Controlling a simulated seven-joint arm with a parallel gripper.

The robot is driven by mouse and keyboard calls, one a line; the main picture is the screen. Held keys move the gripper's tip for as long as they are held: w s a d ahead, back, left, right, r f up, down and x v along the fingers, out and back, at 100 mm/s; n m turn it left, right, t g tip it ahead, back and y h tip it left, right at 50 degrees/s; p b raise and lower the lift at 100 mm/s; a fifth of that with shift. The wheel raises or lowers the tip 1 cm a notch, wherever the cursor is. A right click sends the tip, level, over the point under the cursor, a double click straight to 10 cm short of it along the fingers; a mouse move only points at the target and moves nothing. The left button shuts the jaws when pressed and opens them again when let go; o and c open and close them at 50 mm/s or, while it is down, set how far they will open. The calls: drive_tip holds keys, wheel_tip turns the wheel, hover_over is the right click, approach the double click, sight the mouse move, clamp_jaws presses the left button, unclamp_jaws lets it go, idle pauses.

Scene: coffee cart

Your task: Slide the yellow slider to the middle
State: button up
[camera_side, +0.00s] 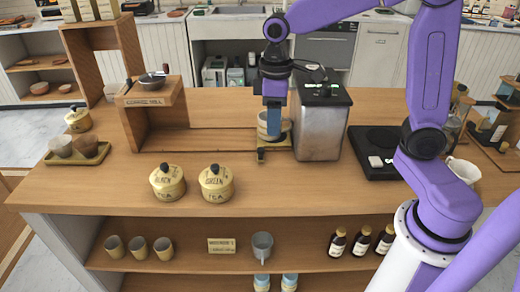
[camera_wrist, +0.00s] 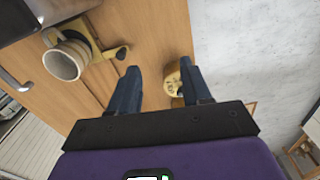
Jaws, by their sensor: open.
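The yellow slider (camera_side: 261,156) is at the right end of a wooden track, beside the metal machine; a dark knob sticks out from it. A pale cup (camera_side: 263,127) stands on it, partly hidden by my gripper (camera_side: 273,128). In the wrist view the slider (camera_wrist: 108,53) shows at upper left, with its dark knob and the cup (camera_wrist: 64,62). My gripper (camera_wrist: 160,72) points down with its fingers apart and nothing held between them. It overlaps the cup in the side view; I cannot tell whether it touches.
The wooden track (camera_side: 225,139) runs left toward the coffee mill stand (camera_side: 155,110). The metal machine (camera_side: 322,125) stands close on the right. Two yellow tea pots (camera_side: 215,184) sit at the front. A tray with cups (camera_side: 78,158) is at far left.

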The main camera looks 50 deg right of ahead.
drive_tip(key=m, duration=0.2)
hover_over(260, 149)
wheel_tip(260, 149, down, 18)
drive_tip(key=shift+r, duration=0.2)
clamp_jaws()
